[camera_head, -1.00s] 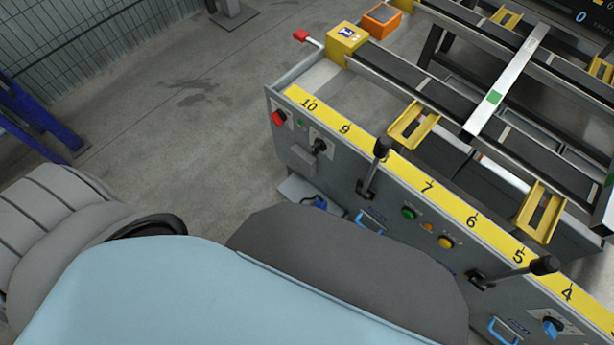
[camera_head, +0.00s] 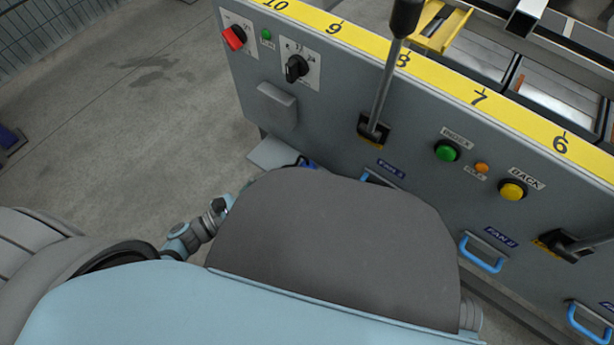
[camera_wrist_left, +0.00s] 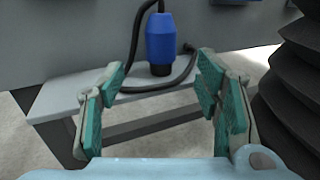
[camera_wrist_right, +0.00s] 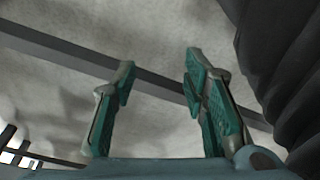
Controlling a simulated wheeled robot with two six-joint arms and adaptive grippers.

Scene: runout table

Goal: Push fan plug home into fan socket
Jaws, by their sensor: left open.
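The blue fan plug (camera_wrist_left: 161,40) shows in the left wrist view, with its black tip down at a grey shelf (camera_wrist_left: 70,97) and a black cable rising from its top. My left gripper (camera_wrist_left: 162,82) is open, with the plug ahead between its fingers and not gripped. In the head view a bit of blue (camera_head: 306,162) shows at the shelf, mostly hidden by my body. I cannot make out the fan socket. My right gripper (camera_wrist_right: 160,75) is open and empty in the right wrist view, over the floor near a dark bar.
The grey machine panel (camera_head: 330,110) carries a red switch (camera_head: 233,37), a black lever (camera_head: 385,80), green (camera_head: 447,151) and yellow (camera_head: 512,190) buttons and blue handles (camera_head: 482,252). A box (camera_head: 277,105) juts out above the shelf.

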